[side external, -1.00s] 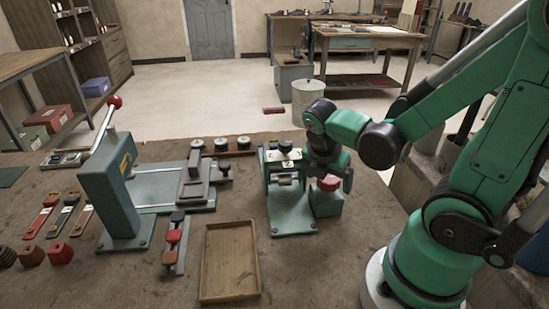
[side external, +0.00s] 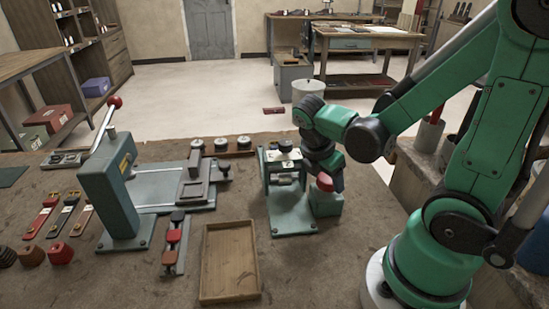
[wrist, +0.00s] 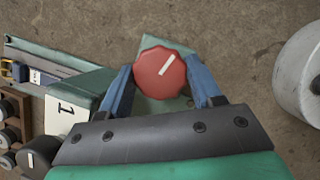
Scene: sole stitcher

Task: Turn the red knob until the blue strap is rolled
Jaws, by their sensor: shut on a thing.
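The red knob (wrist: 160,72), round with a scalloped edge and a white line slanting to upper right, sits on a green block. In the side view the knob (side external: 324,182) is at the right of the green machine (side external: 292,212). My gripper (wrist: 160,80) has its two blue fingers on either side of the knob, shut on it. In the side view my gripper (side external: 328,174) comes down over the knob from above. A small blue strip with a yellow buckle (wrist: 18,72) shows at the left of the wrist view; I cannot tell whether it is the strap or how far it is rolled.
An empty wooden tray (side external: 230,262) lies in front of the machine. A green press with a red-balled lever (side external: 112,195) stands at left. Small spools (side external: 220,146) stand behind.

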